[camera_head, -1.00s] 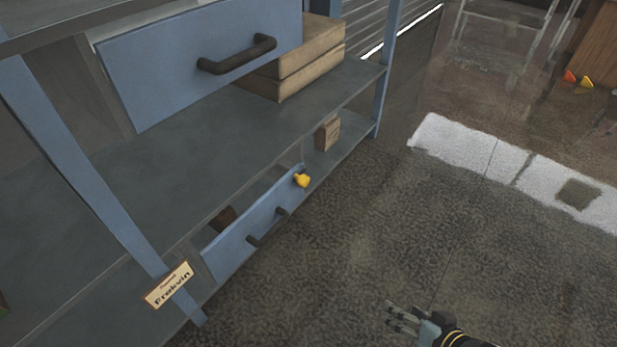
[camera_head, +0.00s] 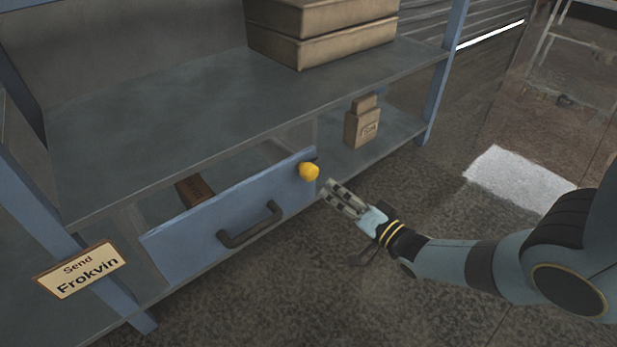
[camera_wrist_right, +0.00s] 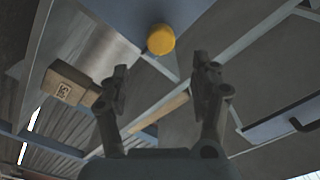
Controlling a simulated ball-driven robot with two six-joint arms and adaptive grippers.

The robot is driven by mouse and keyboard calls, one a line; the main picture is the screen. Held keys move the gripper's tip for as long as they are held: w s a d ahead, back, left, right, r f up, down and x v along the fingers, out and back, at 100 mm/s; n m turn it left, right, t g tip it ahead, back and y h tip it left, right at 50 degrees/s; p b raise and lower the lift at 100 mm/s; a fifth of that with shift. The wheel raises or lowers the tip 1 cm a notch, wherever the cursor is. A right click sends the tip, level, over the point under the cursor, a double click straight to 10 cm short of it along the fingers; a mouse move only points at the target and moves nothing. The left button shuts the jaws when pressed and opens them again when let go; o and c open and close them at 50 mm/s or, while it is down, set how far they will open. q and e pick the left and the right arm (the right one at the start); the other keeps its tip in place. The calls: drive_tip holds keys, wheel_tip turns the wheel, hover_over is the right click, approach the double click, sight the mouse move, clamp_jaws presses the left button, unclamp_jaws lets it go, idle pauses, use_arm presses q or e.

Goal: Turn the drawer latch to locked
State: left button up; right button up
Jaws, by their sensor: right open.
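The yellow latch knob (camera_head: 309,171) sits at the upper right corner of the blue lower drawer (camera_head: 205,235), which has a dark handle (camera_head: 250,226). The drawer's front stands out from the shelf, and its inside shows behind it. My right gripper (camera_head: 332,190) is open and empty, just right of and slightly below the knob, apart from it. My left gripper is not in view.
A brown box (camera_head: 193,189) lies in the drawer. A small carton (camera_head: 362,125) stands on the lower shelf, right of the drawer. Stacked boxes (camera_head: 320,50) are on the shelf above. A "Send Frokvin" sign (camera_head: 80,269) hangs on the left post. Floor in front is clear.

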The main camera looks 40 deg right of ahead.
sight(314, 174)
drive_tip(key=w, duration=0.3)
drive_tip(key=w+b, duration=0.1)
drive_tip(key=w, duration=0.1)
drive_tip(key=w+b, duration=0.1)
drive_tip(key=w, duration=0.2)
drive_tip(key=shift+w+a, duration=0.3)
drive_tip(key=shift+a, duration=0.05)
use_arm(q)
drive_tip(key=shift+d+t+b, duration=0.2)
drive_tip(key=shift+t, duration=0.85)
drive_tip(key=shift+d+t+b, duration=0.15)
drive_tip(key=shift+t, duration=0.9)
use_arm(e)
drive_tip(key=shift+w+r, duration=0.1)
drive_tip(key=shift+w, duration=0.75)
drive_tip(key=c, duration=1.2)
